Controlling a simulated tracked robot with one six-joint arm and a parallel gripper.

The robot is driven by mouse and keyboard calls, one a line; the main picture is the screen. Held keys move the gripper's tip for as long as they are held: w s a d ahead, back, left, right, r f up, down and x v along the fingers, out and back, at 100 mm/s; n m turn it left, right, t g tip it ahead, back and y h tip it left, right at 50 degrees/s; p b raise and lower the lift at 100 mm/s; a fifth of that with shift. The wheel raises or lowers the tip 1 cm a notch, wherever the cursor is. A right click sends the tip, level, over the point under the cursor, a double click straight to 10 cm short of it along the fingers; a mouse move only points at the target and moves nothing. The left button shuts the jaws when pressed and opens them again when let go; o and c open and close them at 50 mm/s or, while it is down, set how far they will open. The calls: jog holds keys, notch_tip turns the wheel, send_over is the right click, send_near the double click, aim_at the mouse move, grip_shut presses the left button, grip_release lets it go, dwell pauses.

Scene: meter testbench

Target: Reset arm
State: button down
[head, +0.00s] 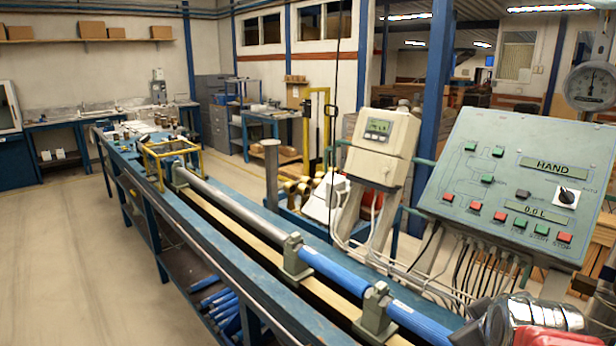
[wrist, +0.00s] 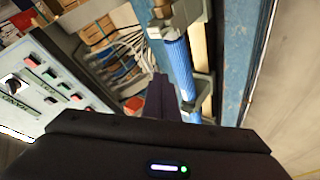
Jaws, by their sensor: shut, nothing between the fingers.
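My gripper (wrist: 160,82) shows in the wrist view as a wide dark body with a narrow dark pair of fingers pointing up the picture. The fingers are together with nothing between them. Beyond them are the blue pipe (wrist: 178,65) of the testbench and hanging cables, with the control panel (wrist: 45,88) to the left. The fingers look apart from the pipe, though the depth is hard to judge. In the head view I cannot make out my gripper.
In the head view the long testbench (head: 215,238) carries a pipe line in grey clamps. The sloped control panel (head: 510,185) and a display box (head: 381,146) stand right of it. A round gauge (head: 591,87) is at the far right. Open floor (head: 75,260) lies left.

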jog(key=s+a+f+m+g+y, duration=0.3)
jog(key=s+a, duration=0.7)
jog(key=a, duration=0.5)
jog(key=shift+s+m, duration=0.4)
jog(key=shift+m, duration=0.2)
